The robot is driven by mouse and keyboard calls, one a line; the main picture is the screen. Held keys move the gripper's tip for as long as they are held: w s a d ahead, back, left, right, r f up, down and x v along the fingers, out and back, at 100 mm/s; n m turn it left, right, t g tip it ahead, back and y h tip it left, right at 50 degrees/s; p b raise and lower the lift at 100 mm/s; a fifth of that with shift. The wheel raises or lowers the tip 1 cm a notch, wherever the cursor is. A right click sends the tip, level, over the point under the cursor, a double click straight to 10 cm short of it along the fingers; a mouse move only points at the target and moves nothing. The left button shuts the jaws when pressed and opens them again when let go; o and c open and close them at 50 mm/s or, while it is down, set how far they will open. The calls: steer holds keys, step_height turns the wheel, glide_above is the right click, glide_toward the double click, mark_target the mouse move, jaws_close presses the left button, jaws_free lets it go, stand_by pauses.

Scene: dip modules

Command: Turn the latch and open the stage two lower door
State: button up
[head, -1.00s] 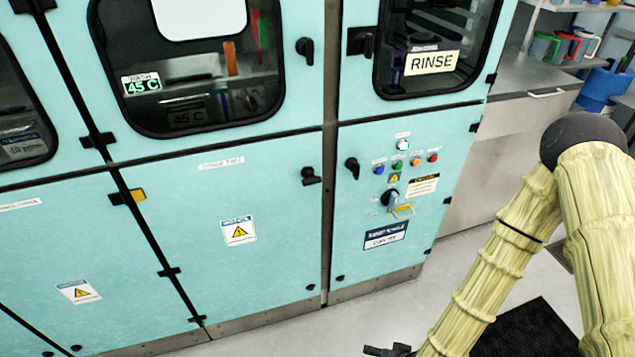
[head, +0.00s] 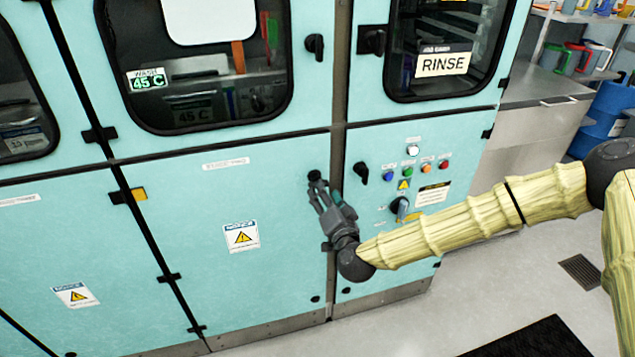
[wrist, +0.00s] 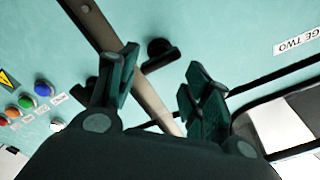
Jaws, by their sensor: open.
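The stage two lower door (head: 190,210) is a pale turquoise panel, shut flush with the cabinet. Its black latch (head: 315,175) is near the door's upper right corner, partly hidden by my gripper (head: 322,190). In the wrist view the latch (wrist: 160,52) shows as a dark knob with a bar, ahead of the gap between the fingers. My gripper (wrist: 163,78) is open, with nothing seen between its fingers. I cannot tell whether a fingertip touches the latch. Part of a "GE TWO" label (wrist: 297,42) shows at the right of the wrist view.
Right of the latch, past a grey post, is a control panel with another black handle (head: 361,172), coloured buttons (head: 407,172) and a rotary switch (head: 399,207). Windowed upper doors are above. The floor (head: 440,300) in front is clear except for a black mat (head: 520,338).

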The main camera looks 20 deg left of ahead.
steer(key=x, duration=0.7)
steer(key=shift+w+a+b, duration=0.1)
steer(key=shift+w+b, duration=0.05)
steer(key=shift+b, duration=0.15)
steer(key=shift+c, duration=0.2)
steer(key=c, duration=1)
jaws_close()
